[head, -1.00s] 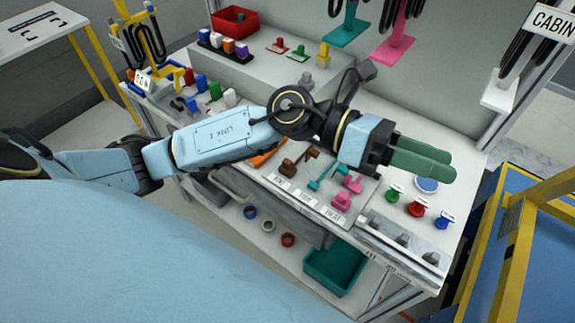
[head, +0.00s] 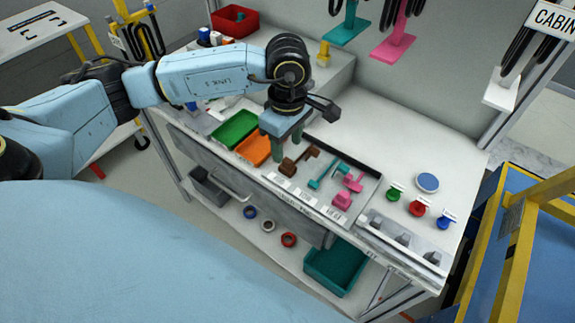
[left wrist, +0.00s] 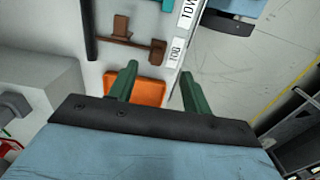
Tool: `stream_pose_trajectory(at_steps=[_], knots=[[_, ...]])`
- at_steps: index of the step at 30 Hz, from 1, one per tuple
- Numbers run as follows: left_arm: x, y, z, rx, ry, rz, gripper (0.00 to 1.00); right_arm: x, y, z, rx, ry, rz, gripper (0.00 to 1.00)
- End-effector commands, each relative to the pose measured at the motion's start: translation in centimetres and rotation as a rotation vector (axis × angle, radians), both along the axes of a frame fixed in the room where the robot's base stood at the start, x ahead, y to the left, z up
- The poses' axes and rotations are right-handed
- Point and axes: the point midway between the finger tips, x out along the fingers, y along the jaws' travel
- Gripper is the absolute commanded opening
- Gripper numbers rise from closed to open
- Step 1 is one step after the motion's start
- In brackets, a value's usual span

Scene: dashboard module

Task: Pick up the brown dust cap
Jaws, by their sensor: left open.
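The brown dust cap (head: 290,166) appears as a brown piece with a bar and blocky ends, lying in the grey tray at the table's front. It also shows in the left wrist view (left wrist: 130,45), beyond the fingertips. My left gripper (head: 277,150) points down, with green fingers apart and nothing between them. In the head view it is just left of the brown piece, by the orange bin. In the left wrist view my left gripper (left wrist: 160,72) has its fingers over the edge of the orange bin. My right gripper is not in view.
The orange bin (head: 252,149) and green bin (head: 234,130) lie left of the brown piece. Teal (head: 321,180) and pink (head: 343,200) pieces lie to its right. Green, red and blue knobs stand farther right. The back of the tabletop (head: 390,135) is clear.

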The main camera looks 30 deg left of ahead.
Motion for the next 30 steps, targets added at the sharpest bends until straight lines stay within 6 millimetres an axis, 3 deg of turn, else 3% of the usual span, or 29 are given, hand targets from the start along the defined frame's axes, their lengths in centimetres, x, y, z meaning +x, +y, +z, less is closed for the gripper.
stream_pose_trajectory(at_steps=[3, 11, 20, 27, 30], knots=[[0.0, -0.1, -1.8, -0.002, 0.002, 0.001, 0.49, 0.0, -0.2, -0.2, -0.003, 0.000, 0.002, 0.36], [0.1, 0.0, -3.2, -0.003, 0.001, 0.002, 0.49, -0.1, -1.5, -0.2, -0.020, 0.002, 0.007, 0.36], [0.4, 0.2, -7.4, -0.004, 0.001, 0.000, 0.49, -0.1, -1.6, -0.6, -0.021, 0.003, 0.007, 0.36], [0.5, 0.2, -7.7, -0.004, -0.001, 0.000, 0.49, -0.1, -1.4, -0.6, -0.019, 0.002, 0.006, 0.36], [0.5, 0.2, -7.6, -0.004, -0.001, 0.000, 0.37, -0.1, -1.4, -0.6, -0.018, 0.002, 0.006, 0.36]])
